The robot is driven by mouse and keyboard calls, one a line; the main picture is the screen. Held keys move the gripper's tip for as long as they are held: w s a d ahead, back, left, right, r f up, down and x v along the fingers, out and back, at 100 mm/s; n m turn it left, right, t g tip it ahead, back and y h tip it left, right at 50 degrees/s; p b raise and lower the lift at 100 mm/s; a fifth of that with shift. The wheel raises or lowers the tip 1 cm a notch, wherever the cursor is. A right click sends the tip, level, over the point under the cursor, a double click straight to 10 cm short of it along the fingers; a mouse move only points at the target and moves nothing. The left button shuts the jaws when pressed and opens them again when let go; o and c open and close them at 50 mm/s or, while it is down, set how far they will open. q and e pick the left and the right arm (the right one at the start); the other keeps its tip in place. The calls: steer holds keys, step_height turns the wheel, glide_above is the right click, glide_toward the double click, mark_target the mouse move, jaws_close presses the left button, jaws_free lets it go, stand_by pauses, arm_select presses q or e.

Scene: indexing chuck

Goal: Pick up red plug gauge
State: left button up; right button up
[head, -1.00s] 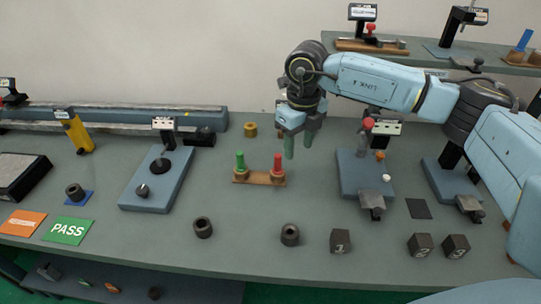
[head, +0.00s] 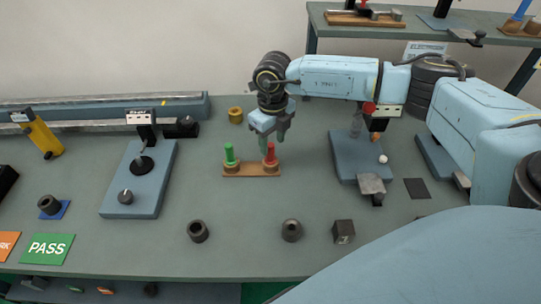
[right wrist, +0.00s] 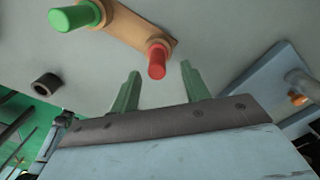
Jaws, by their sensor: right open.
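The red plug gauge (head: 270,154) stands upright in the right end of a small wooden holder (head: 250,171) on the table. A green plug gauge (head: 229,155) stands in the holder's left end. My right gripper (head: 273,144) is just behind and above the red gauge, fingers pointing down, open and empty. In the right wrist view, the red gauge (right wrist: 157,62) shows beyond the two green fingertips (right wrist: 159,72), between them in the picture and apart from them. The green gauge (right wrist: 75,18) is at upper left there. My left gripper is not in view.
A blue-grey fixture (head: 361,157) with a red knob stands right of the holder. A gauge stand (head: 139,180) is at left. Dark rings (head: 198,231) and a dark block (head: 343,232) lie in front. The table directly before the holder is clear.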

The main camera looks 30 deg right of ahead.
mark_target(271, 157)
step_height(271, 157, down, 4)
steer(key=shift+a+f, duration=0.15)
steer(key=shift+f, duration=0.1)
jaws_close()
